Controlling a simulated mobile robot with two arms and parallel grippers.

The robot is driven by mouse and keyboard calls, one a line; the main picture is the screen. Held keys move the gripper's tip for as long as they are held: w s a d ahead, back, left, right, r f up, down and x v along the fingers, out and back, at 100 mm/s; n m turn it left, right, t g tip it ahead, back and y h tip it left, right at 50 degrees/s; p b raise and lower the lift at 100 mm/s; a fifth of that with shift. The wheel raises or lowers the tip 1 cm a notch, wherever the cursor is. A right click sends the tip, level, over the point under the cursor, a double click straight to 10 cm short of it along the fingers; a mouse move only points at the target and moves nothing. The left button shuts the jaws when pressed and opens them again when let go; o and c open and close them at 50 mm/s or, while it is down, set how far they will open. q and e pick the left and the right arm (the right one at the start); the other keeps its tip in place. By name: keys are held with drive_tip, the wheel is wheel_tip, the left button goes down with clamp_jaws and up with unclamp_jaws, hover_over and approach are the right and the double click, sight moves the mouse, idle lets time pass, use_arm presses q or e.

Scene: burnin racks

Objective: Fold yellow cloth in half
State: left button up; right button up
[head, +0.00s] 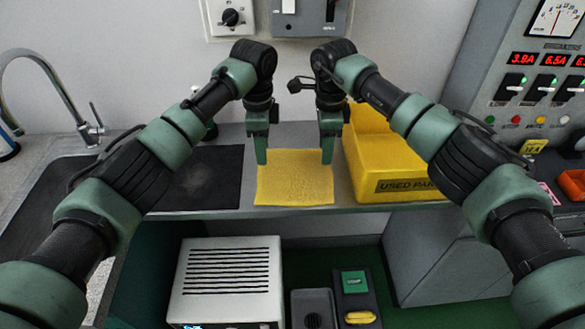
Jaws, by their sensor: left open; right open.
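The yellow cloth (294,184) lies flat and spread on the grey counter, its near edge close to the counter's front edge. My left gripper (261,158) points down at the cloth's far left corner, open. My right gripper (327,158) points down at the far right corner, also open. The fingertips overlap the cloth's far edge in the picture; I cannot tell whether they touch it. The far corners are partly hidden behind the fingers.
A yellow bin (385,150) stands just right of the cloth, close to my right gripper. A dark mat (200,180) lies to the left, beside the sink (50,190). Below the counter are a white vented box (226,280) and a dark tray (357,295).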

sight(265, 176)
use_arm(q)
wheel_tip(265, 176, down, 7)
use_arm(e)
wheel_tip(265, 176, down, 7)
use_arm(q)
drive_tip(key=shift+w+f, duration=0.1)
drive_tip(key=shift+f, duration=0.1)
use_arm(e)
drive_tip(key=shift+f, duration=0.15)
use_arm(q)
clamp_jaws()
use_arm(e)
clamp_jaws()
